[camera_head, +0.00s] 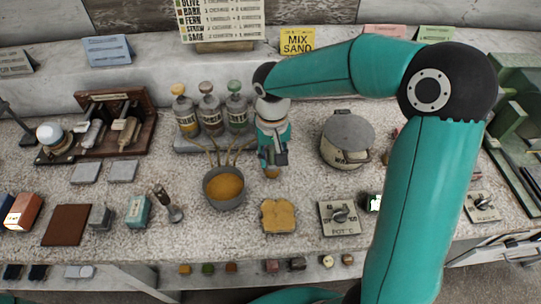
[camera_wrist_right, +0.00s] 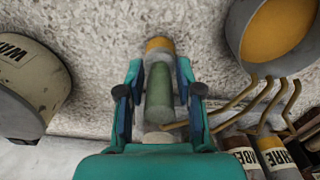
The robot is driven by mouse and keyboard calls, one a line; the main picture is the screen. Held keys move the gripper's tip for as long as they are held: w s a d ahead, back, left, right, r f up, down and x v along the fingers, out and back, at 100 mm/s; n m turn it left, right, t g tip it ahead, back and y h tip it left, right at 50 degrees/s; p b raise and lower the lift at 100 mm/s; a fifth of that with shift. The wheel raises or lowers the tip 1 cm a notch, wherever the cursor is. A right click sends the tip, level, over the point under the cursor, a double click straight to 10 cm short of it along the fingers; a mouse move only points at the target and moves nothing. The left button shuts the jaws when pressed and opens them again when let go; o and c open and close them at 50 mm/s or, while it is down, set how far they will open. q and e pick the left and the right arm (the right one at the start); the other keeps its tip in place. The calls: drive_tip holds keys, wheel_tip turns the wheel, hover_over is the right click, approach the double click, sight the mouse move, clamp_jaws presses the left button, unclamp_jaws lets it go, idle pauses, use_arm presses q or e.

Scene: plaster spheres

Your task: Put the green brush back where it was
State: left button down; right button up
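The green brush (camera_wrist_right: 160,85) is a stout green cylinder with an orange end and a pale end, seen in the right wrist view. It lies between the two fingers of my right gripper (camera_wrist_right: 161,92), which appear closed around it. Its orange end extends past the fingertips. In the head view my right gripper (camera_head: 272,155) points down behind the counter's middle, with the orange end (camera_head: 272,173) showing just under it. The rest of the brush is hidden there. My left gripper is not in view.
Labelled bottles (camera_head: 210,110) stand behind-left, a lidded pot (camera_head: 347,138) right. An orange slab (camera_head: 278,216) and a dial box (camera_head: 340,217) lie in front.

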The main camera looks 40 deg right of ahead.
drive_tip(key=shift+o, duration=0.5)
drive_tip(key=shift+r, duration=0.2)
wheel_tip(320, 180, up, 12)
drive_tip(key=shift+f+p, duration=0.1)
drive_tip(key=shift+p, duration=0.25)
